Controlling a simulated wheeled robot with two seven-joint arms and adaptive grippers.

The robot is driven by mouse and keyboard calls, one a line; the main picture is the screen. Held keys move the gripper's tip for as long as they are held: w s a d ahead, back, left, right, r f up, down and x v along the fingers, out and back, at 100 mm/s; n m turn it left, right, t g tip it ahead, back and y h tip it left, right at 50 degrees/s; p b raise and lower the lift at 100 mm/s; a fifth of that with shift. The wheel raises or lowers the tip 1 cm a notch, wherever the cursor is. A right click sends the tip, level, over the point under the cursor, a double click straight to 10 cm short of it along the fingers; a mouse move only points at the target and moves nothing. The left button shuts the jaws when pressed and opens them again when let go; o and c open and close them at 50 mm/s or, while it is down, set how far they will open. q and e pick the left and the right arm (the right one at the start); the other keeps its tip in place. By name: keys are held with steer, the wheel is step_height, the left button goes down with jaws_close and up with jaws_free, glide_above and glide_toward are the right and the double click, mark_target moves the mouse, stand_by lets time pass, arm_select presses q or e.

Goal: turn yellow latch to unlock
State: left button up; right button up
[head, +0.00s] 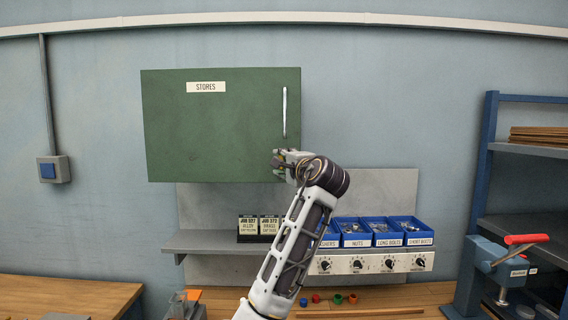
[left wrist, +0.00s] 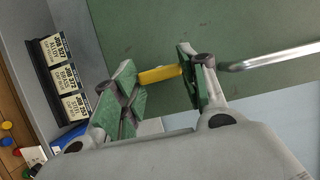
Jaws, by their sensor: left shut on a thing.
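The yellow latch (left wrist: 160,74) is a short bar on the green cabinet door (head: 215,125), near the door's lower right corner. In the left wrist view it spans between my fingertips, roughly in line with the door's handle. My left gripper (head: 281,159) is shut on the latch, with its green-padded fingers (left wrist: 160,80) on either side. In the head view the gripper and wrist hide most of the latch. My right gripper is not in view.
A vertical metal handle (head: 285,112) is just above the gripper. Below are a grey shelf (head: 205,241) with job cards (head: 259,228), blue bins (head: 354,240) and a knob panel (head: 372,264). A blue rack (head: 484,165) stands at right.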

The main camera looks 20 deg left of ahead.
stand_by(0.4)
arm_select(q)
steer(key=o, duration=1)
steer(key=shift+v, duration=6)
steer(key=shift+w+f, duration=0.1)
steer(key=shift+f, duration=0.05)
